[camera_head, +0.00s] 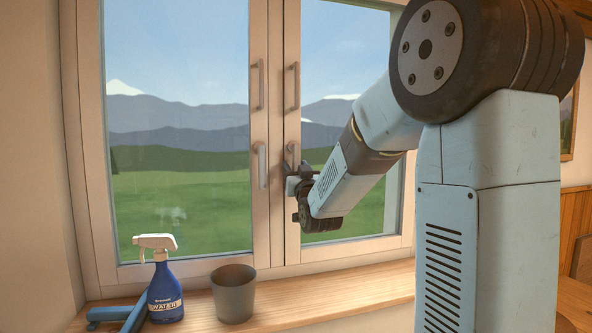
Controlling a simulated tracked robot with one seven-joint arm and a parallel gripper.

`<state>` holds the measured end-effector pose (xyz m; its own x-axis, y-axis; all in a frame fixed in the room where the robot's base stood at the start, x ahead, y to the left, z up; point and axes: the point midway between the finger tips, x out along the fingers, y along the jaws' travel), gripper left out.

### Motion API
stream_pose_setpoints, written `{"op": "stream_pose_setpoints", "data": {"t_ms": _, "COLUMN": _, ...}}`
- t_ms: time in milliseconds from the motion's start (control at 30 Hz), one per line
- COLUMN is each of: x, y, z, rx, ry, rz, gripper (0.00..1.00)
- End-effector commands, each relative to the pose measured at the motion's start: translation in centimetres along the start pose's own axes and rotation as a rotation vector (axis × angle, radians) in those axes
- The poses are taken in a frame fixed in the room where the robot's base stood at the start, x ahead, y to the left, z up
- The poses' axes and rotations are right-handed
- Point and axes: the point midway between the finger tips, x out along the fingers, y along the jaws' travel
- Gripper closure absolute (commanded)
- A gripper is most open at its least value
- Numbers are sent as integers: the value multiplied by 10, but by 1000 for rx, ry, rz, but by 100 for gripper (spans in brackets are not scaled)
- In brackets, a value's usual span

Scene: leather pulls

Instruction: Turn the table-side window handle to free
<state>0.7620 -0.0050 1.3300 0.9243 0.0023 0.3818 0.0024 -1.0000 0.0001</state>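The two-sash window has a lower grey handle on each side of its middle. The right-hand handle (291,148) is mostly hidden by my gripper (289,178); only its upper end shows, and it looks roughly upright. My gripper reaches in from the right and is at this handle, close to the sash frame. The fingers are small and partly hidden, so I cannot tell whether they touch or grip it. The left-hand handle (262,166) hangs straight down on the left sash. Both sashes look closed.
Upright pulls (256,86) and (292,86) sit above the handles. Wooden furniture (580,262) shows at far right.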

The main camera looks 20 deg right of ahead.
Motion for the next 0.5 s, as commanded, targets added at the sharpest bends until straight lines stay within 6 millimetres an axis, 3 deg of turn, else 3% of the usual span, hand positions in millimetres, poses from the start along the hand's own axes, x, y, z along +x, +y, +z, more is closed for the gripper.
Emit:
{"op": "stream_pose_setpoints", "data": {"t_ms": 67, "x": 0, "y": 1, "z": 0, "rx": -1, "ry": 0, "rz": 2, "gripper": 58}}
{"op": "stream_pose_setpoints", "data": {"t_ms": 500, "x": 0, "y": 2, "z": 0, "rx": -1, "ry": 0, "rz": 2, "gripper": 100}}
